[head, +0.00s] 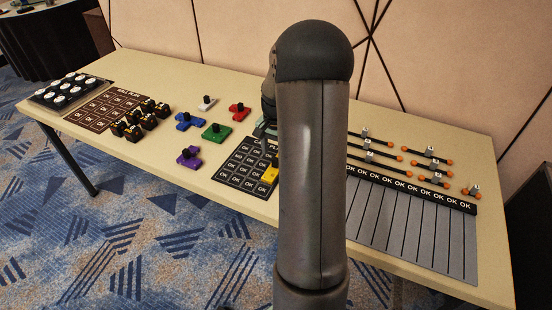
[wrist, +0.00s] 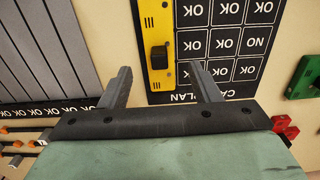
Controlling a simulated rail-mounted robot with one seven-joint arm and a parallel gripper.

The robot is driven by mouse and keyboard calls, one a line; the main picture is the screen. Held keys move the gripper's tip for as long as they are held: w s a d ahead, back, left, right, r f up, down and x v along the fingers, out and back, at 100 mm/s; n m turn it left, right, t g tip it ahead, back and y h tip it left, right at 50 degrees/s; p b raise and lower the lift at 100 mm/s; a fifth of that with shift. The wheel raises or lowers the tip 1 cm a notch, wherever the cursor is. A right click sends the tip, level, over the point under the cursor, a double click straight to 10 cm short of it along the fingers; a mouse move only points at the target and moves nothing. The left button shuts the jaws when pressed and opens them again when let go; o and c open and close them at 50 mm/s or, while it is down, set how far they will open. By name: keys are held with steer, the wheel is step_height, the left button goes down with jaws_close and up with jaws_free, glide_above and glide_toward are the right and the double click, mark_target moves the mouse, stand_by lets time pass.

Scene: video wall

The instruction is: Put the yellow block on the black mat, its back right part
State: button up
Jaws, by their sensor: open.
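The yellow block (wrist: 158,80), a flat plate with a dark knob, lies along the right edge of the black mat (wrist: 221,46), towards the back, near the mat's title strip. In the head view the yellow block (head: 270,174) shows only in part beside my arm, and the black mat (head: 240,170) is partly hidden. My gripper (wrist: 159,70) is open. In the wrist view its two fingers are on either side of the block's knob end, apart from it, with nothing between them touching. The gripper is mostly hidden by my arm in the head view.
Green (head: 216,131), red (head: 240,112), blue (head: 189,121), purple (head: 189,157) and white (head: 207,103) blocks stand left of the mat. A grey striped panel (head: 412,235) and orange-ended sliders (head: 427,155) are at the right. Dark cubes (head: 133,132) are further left.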

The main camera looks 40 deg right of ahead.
step_height(320, 180, up, 7)
steer(key=s+a+r+n, duration=0.2)
steer(key=s+a+n, duration=0.1)
steer(key=a, duration=0.5)
steer(key=s+a+r+n, duration=0.2)
steer(key=s+a+n, duration=0.1)
steer(key=a, duration=0.6)
steer(key=s+a+f+n, duration=0.2)
steer(key=s+a+n, duration=0.5)
steer(key=s+a, duration=0.4)
steer(key=s, duration=0.3)
steer(key=shift+a+f, duration=0.15)
steer(key=shift+a, duration=0.2)
